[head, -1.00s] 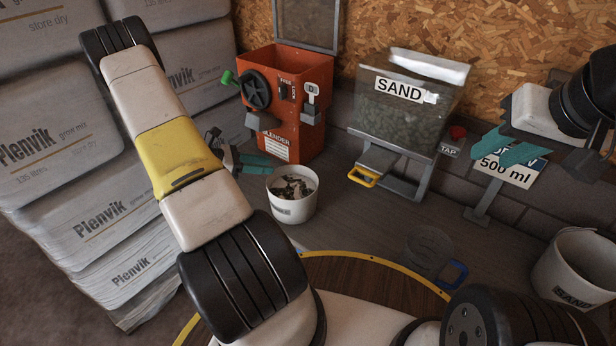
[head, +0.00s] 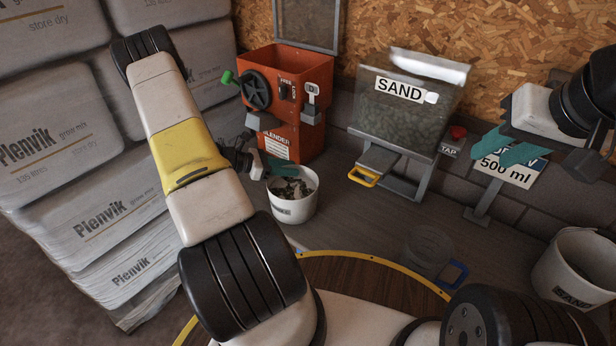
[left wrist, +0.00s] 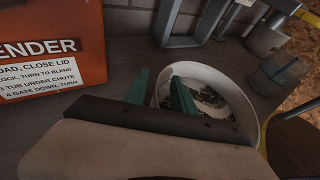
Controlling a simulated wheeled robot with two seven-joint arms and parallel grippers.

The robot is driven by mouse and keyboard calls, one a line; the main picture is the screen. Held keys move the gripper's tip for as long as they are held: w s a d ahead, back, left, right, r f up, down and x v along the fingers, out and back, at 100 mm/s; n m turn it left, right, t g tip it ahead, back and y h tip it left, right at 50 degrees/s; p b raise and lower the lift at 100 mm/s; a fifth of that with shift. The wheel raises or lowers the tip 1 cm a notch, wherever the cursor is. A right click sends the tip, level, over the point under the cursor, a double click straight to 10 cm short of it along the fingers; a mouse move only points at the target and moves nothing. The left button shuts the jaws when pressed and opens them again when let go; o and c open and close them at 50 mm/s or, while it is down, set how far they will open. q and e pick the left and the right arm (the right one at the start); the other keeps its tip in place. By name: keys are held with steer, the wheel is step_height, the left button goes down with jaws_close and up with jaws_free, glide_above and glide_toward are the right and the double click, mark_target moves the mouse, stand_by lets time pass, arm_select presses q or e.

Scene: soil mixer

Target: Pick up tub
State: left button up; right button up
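The white tub (head: 293,208) stands upright on the bench in front of the red-orange blender, with dark and pale bits inside. In the left wrist view the tub (left wrist: 235,85) lies just beyond my fingers. My left gripper (head: 284,178) is at the tub's rim on its far left side. In the left wrist view my left gripper (left wrist: 162,90) is open, one green finger outside the tub and the other over its inside, with the rim wall between them. Contact cannot be told. My right gripper (head: 508,148) hangs at the right before the 500 ml sign and looks open and empty.
The blender (head: 290,95) stands behind the tub, its lid raised. A sand hopper (head: 408,110) with a yellow-handled gate is right of it. A clear cup (head: 430,246) with a blue handle and a sand bucket (head: 578,270) stand at the right. Stacked bags (head: 60,130) fill the left.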

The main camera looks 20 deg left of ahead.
arm_select(q)
jaws_close()
stand_by(1.2)
